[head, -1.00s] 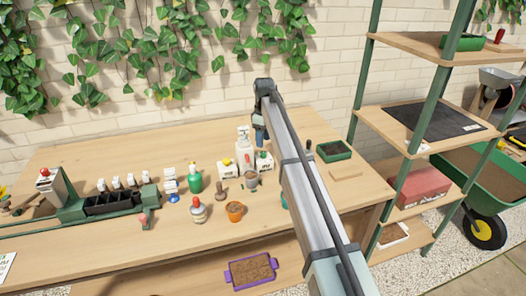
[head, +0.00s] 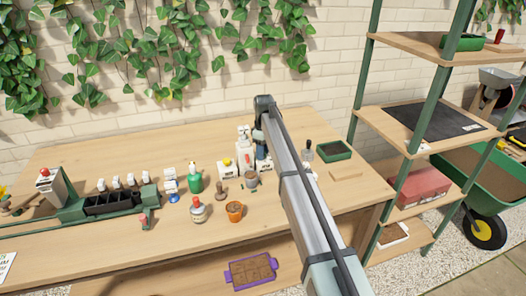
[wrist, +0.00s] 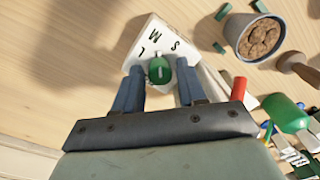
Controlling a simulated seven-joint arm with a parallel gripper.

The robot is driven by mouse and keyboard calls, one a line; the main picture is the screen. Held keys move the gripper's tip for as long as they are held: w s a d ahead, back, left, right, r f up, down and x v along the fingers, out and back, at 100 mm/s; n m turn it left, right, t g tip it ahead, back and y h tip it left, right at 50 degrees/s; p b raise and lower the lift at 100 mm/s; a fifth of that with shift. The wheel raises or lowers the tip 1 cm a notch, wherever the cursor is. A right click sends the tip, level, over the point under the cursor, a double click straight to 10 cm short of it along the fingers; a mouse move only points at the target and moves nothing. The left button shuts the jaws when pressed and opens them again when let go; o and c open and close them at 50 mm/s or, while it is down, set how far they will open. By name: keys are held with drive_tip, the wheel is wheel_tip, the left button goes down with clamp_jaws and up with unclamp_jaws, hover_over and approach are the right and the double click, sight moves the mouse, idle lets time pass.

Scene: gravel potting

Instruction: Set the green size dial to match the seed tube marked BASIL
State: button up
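The green size dial (wrist: 159,72) is on a white plate (wrist: 165,30) lettered S, M and L, in the wrist view. A pale mark on the dial's edge faces the letters, roughly towards M; I cannot tell its exact setting. My gripper (wrist: 158,88) is open, with one blue-grey finger on each side of the dial and visible gaps between. In the head view the fingers are mostly hidden behind my arm and the small items, by the white dispenser (head: 243,135). No tube marked BASIL can be read in either view.
A grey pot of brown grains (wrist: 261,38) and a wooden tool (wrist: 298,66) are close by. A green bottle (head: 195,182), an orange pot (head: 235,211) and a red-topped bottle (head: 198,210) stand left of my arm. A green tray (head: 334,151) is to the right.

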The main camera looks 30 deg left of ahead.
clamp_jaws()
drive_tip(key=shift+m, duration=0.3)
drive_tip(key=m, duration=0.3)
drive_tip(key=shift+m, duration=1.8)
drive_tip(key=shift+o, duration=1.4)
unclamp_jaws()
drive_tip(key=shift+r, duration=0.1)
